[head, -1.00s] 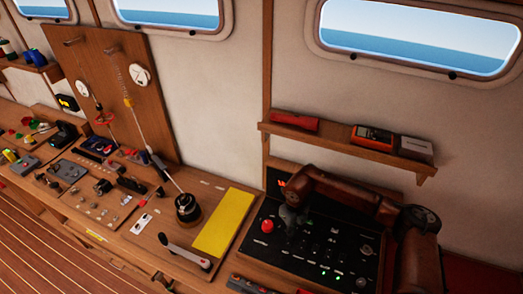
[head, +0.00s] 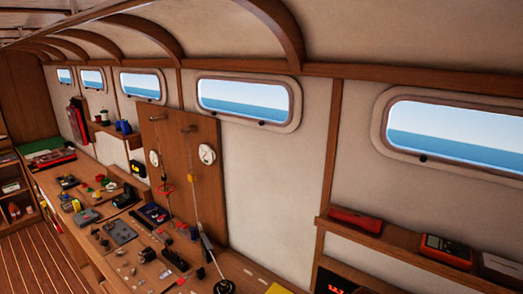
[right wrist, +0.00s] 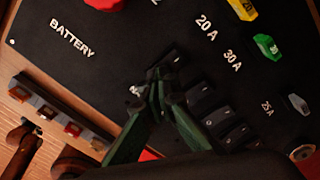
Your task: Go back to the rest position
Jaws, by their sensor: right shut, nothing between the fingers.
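My right gripper (right wrist: 160,84) shows in the right wrist view. Its green fingers are together with nothing between them. It is over the black switch panel (right wrist: 115,68), which is lettered BATTERY, 20 A and 30 A. Dark rocker switches (right wrist: 216,117) lie just right of the fingertips. I cannot tell whether the fingers touch the panel. Neither gripper shows in the head view, and my left gripper is in neither view.
In the right wrist view, a red knob, a yellow fuse (right wrist: 243,9) and a green fuse (right wrist: 266,46) surround the panel lettering. In the head view, a wall shelf holds a red pouch (head: 355,220) and an orange meter (head: 446,251). Small parts crowd the bench at left.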

